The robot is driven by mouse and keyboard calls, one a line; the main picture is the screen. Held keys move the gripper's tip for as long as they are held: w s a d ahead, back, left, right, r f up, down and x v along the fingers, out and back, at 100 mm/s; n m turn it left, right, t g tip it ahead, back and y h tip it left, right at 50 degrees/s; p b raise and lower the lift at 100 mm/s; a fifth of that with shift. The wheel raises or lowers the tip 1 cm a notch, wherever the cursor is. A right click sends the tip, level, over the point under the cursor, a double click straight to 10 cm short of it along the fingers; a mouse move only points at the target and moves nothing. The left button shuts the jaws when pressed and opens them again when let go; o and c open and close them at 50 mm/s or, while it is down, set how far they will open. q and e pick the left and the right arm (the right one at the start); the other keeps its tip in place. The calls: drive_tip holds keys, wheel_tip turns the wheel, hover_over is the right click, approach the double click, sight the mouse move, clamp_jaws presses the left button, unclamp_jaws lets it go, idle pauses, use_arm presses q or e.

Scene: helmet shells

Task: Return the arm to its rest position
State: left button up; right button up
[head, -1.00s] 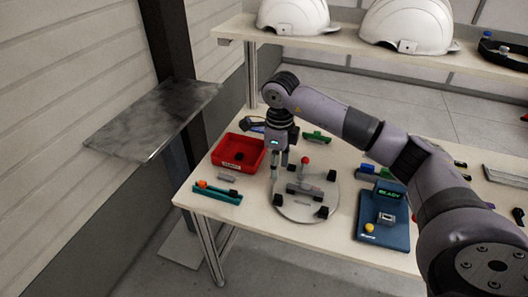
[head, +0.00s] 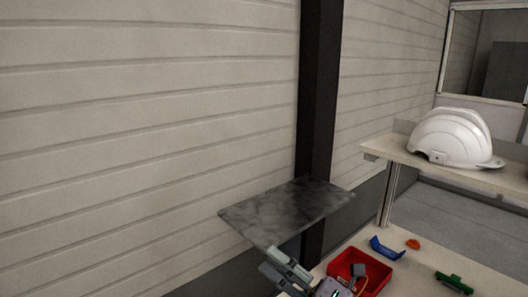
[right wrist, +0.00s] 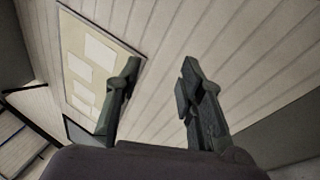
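My right gripper (head: 268,260) shows at the bottom edge of the head view, its two grey fingers pointing up and left. It is in front of the dark grey metal plate's near side and left of the red bin (head: 385,271). In the right wrist view the fingers (right wrist: 160,68) stand apart with nothing between them, so it is open and empty. Most of my right arm is below the head view. My left gripper is in neither view.
The dark grey plate (head: 285,213) juts out by a dark post (head: 318,90). The worktable (head: 420,285) holds a blue piece (head: 386,248), an orange piece (head: 413,244) and a green piece (head: 454,282). A white helmet shell (head: 450,138) sits on the shelf (head: 385,150). A board (right wrist: 88,60) hangs on the wall.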

drive_tip(key=w+d+f+m+t+h, duration=0.1)
drive_tip(key=d+f+m+t+h, duration=0.2)
drive_tip(key=d+m+h, duration=0.55)
drive_tip(key=w+d+f+m+t+h, duration=0.1)
drive_tip(key=d+f+m+t+h, duration=0.4)
drive_tip(key=m, duration=0.6)
drive_tip(key=s+d+f+m+g+h, duration=0.4)
drive_tip(key=s+f+m+g+h, duration=0.15)
drive_tip(key=f, duration=0.25)
drive_tip(key=s+f+m+g+y, duration=0.1)
drive_tip(key=s+f+m+g, duration=0.2)
drive_tip(key=s+f+g, duration=0.6)
drive_tip(key=s+f+m+g+y, duration=0.15)
drive_tip(key=s+f, duration=0.35)
drive_tip(key=s, duration=0.7)
drive_tip(key=s+f+g, duration=0.2)
drive_tip(key=s+f, duration=0.1)
drive_tip(key=f, duration=2.6)
drive_tip(key=s+d+f+g+h, duration=0.1)
drive_tip(key=s+d+f, duration=0.2)
drive_tip(key=s+f, duration=1)
drive_tip(key=s, duration=0.2)
drive_tip(key=shift+s+d+f, duration=0.15)
drive_tip(key=shift+s+f, duration=0.05)
drive_tip(key=shift+s, duration=0.2)
